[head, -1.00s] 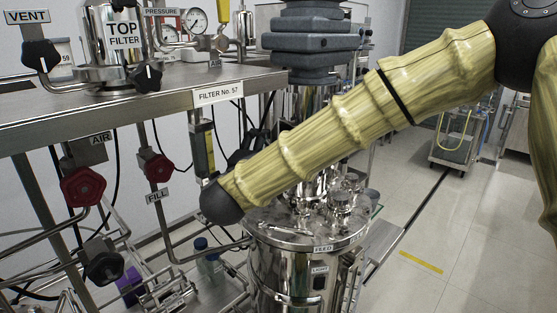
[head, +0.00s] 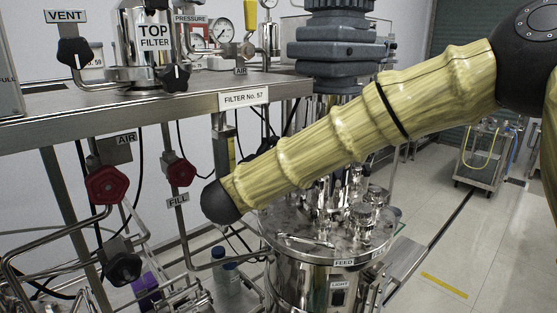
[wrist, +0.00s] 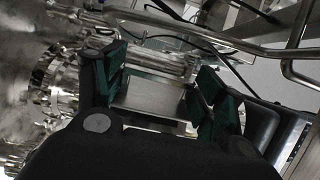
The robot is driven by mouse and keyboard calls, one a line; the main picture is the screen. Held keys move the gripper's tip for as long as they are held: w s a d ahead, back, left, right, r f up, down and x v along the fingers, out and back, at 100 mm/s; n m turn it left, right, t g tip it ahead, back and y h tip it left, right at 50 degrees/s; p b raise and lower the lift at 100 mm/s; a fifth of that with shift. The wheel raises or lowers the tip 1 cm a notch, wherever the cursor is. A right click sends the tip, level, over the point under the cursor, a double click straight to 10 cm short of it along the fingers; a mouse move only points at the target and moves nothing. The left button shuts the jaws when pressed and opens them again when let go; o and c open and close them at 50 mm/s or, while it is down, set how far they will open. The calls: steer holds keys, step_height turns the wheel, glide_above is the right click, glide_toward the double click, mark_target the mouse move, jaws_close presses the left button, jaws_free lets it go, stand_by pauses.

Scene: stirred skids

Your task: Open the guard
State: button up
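My gripper (wrist: 160,92) shows in the wrist view with its two green-padded fingers apart. A flat silvery metal piece (wrist: 150,98) lies in line with the gap between them; I cannot tell whether it is touched or lies beyond. I cannot make out a guard for certain in either view. In the head view, a small dark switch box (head: 338,293) under a LIGHT label sits on the front of the steel vessel (head: 300,285). My gripper is not visible in the head view, where my yellow arm crosses the middle.
A steel filter bench (head: 200,108) with labelled valves stands left. Red handwheels (head: 107,184) and pipes hang below it. The vessel lid (head: 320,232) carries fittings beneath my arm. Floor at right is clear, with a cart (head: 487,150) farther back.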

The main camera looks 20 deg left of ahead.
steer(key=o, duration=0.4)
steer(key=shift+o, duration=0.2)
steer(key=s+a, duration=0.1)
steer(key=s, duration=1.1)
steer(key=shift+a, duration=0.35)
steer(key=shift+w, duration=0.1)
